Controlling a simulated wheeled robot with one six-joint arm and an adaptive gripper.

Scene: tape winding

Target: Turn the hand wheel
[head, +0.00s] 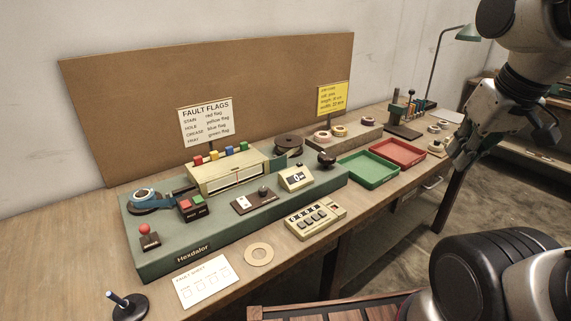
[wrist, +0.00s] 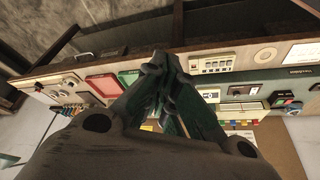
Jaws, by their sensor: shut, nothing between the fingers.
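A dark round disc with an upright, blue-tipped handle (head: 129,306) is at the front left of the bench; it looks like the hand wheel. A dark rounded knob (head: 326,160) at the right end of the green machine (head: 165,259) is another turning part, its exact kind hard to tell. My gripper (head: 458,158) hangs at the right, beyond the bench's front edge and far from both. Its fingers are together and empty in the wrist view (wrist: 157,68). The disc cannot be made out in the wrist view.
The machine carries a blue tape reel (head: 145,197), buttons and a cream box (head: 228,174). A counter block (head: 316,217), a cardboard ring (head: 259,254) and a paper card (head: 206,283) lie in front. Green (head: 367,183) and red (head: 425,163) trays stand to the right.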

